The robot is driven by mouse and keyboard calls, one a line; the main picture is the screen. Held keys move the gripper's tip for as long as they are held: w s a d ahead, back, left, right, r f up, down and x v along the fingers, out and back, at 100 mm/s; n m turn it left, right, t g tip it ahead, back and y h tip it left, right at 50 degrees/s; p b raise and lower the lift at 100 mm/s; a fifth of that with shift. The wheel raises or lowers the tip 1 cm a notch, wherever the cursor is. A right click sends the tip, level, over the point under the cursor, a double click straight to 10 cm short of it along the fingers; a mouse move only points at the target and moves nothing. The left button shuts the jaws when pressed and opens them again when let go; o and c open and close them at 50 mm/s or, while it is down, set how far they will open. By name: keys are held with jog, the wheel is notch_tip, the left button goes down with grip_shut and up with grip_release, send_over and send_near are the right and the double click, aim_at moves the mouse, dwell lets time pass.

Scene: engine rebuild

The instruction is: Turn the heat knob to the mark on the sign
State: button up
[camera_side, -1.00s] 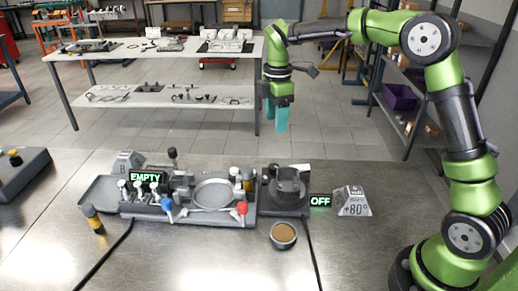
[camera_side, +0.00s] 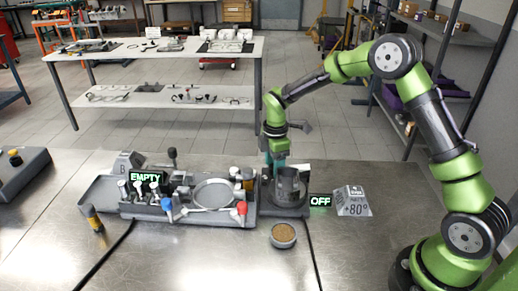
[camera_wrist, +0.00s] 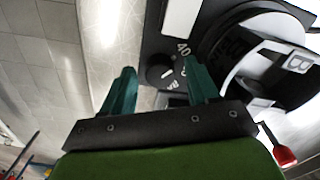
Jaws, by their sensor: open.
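The heater (camera_side: 290,211) is a dark unit with a metal cylinder (camera_side: 287,187) on top and a green "OFF" display (camera_side: 320,202) beside it. Its round black heat knob (camera_wrist: 160,73) shows in the wrist view next to a dial number "40" (camera_wrist: 182,48); the knob is hidden in the side view. The grey sign (camera_side: 353,203) right of the heater reads "+80°". My gripper (camera_side: 276,167) is at the heater's back left. Its teal fingers are open, and in the wrist view the knob appears between the fingertips (camera_wrist: 160,68); I cannot tell whether they touch it.
A grey fixture (camera_side: 190,217) with blue and red handles and an "EMPTY" display (camera_side: 146,177) stands close to the left of the heater. A round cup (camera_side: 283,235) sits in front. Dark cables cross the bench front. The bench right of the sign is clear.

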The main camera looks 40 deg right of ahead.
jog(key=c, duration=1)
jog(key=shift+c, duration=0.2)
jog(key=shift+m, duration=0.3)
jog(key=m, duration=0.4)
jog(key=shift+m, duration=0.3)
jog(key=m, duration=1.4)
jog(key=shift+m, duration=0.4)
